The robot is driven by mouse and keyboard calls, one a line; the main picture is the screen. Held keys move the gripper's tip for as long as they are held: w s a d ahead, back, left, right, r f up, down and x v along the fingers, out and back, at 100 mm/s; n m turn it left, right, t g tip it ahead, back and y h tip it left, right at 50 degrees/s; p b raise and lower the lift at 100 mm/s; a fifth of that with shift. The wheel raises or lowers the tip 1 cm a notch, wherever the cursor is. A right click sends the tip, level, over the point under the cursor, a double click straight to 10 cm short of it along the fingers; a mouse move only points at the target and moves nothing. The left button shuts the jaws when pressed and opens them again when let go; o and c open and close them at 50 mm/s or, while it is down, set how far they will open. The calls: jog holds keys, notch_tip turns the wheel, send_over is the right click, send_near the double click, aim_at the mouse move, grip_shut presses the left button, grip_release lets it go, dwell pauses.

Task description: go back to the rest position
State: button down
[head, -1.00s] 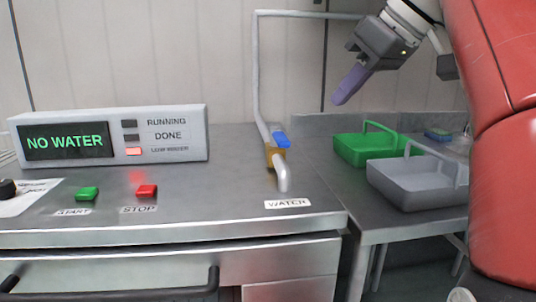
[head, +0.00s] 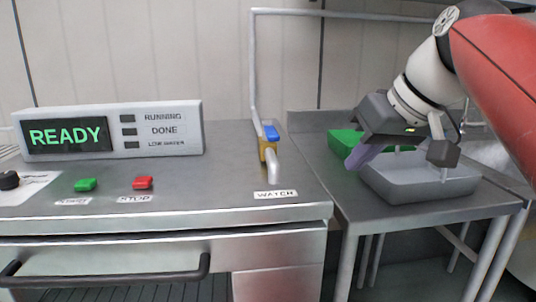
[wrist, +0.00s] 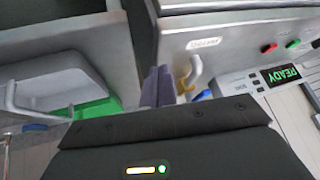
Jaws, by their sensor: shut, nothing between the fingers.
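My gripper (head: 362,157) is at the right in the head view, pointing down and left, with its purple fingers together and nothing between them. It is in front of the green tray and beside the left end of the grey tray, as the picture shows it; I cannot tell the exact gap. In the wrist view the purple fingers (wrist: 157,87) are side by side, pointing towards the gap between the machine counter and the side table.
The machine's display (head: 68,135) reads READY. A water tap with a blue handle (head: 271,133) stands at the counter's right. A green tray (head: 341,144) and a grey tray (head: 420,184) sit on the side table (head: 378,217). Green (head: 85,185) and red (head: 143,183) buttons are on the counter.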

jog(key=s+f+m+h, duration=0.1)
jog(key=s+f, duration=0.3)
jog(key=f, duration=0.5)
jog(key=s+d+f+m+h, duration=0.1)
jog(key=s+f, duration=0.3)
jog(key=f, duration=0.5)
jog(key=s+f+m+h, duration=0.2)
jog(key=s+f, duration=0.2)
jog(key=f, duration=0.5)
jog(key=shift+s+d+f, duration=0.15)
jog(key=shift+s+f, duration=0.15)
jog(key=shift+f, duration=0.1)
